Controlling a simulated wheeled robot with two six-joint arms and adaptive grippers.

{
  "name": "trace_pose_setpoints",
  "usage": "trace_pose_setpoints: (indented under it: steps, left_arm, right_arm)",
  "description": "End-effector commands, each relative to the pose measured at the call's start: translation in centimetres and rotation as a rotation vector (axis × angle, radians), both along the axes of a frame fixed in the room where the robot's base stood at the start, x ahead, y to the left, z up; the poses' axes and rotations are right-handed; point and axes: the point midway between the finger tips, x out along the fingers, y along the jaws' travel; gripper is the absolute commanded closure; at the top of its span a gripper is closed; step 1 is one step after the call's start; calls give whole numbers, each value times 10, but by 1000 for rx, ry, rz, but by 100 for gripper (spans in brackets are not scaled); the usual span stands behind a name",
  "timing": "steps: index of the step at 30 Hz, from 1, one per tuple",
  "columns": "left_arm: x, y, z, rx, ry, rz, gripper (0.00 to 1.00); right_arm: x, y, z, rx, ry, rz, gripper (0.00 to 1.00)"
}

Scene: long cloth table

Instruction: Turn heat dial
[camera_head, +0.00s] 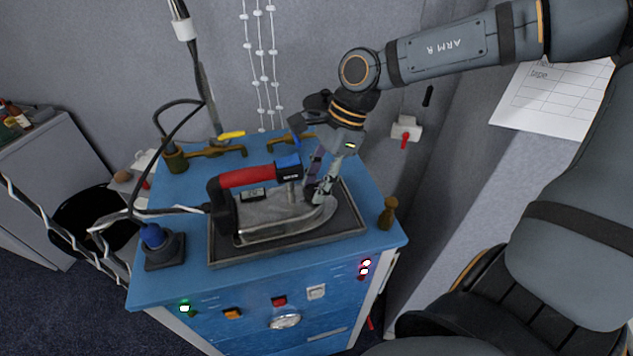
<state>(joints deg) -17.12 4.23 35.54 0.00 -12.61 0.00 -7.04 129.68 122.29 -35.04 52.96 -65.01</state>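A steam iron with a red-and-black handle (247,177) rests in a dark-rimmed tray (217,257) on top of a blue cabinet. A blue block (288,164) sits at the right end of the handle. My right gripper (319,193) points down at the iron's right end, beside the blue block. Its fingertips overlap small metal parts there, so I cannot tell whether it touches or grips anything. A round silver knob (285,321) is on the cabinet's front panel. I cannot tell which part is the heat dial. My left gripper is out of view.
The blue cabinet (180,279) has lit indicators and buttons on its front. A brass peg (388,212) stands at its right edge and a blue-topped black fitting (163,246) at front left. Brass valves and hoses are at the back. A red-handled wall switch (406,131) is behind.

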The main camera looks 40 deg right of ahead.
Motion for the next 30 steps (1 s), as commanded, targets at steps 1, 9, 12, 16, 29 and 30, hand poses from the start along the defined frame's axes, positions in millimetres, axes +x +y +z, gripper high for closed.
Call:
trace_pose_setpoints:
  steps: [1, 9, 12, 16, 29, 30]
  left_arm:
    - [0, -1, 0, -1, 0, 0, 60]
    - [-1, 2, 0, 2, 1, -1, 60]
    - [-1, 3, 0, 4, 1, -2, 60]
    - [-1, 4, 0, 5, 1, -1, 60]
    - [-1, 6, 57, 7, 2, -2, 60]
    - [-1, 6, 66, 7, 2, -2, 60]
  right_arm:
    - [0, 0, 0, 0, 0, 0, 75]
    - [0, 0, 0, 1, 1, -2, 100]
    - [0, 0, 0, 2, 0, -11, 100]
    - [-1, 1, 0, 3, -1, -46, 100]
    - [-5, 5, 13, 12, 4, -368, 100]
    - [-5, 5, 13, 9, 6, -405, 99]
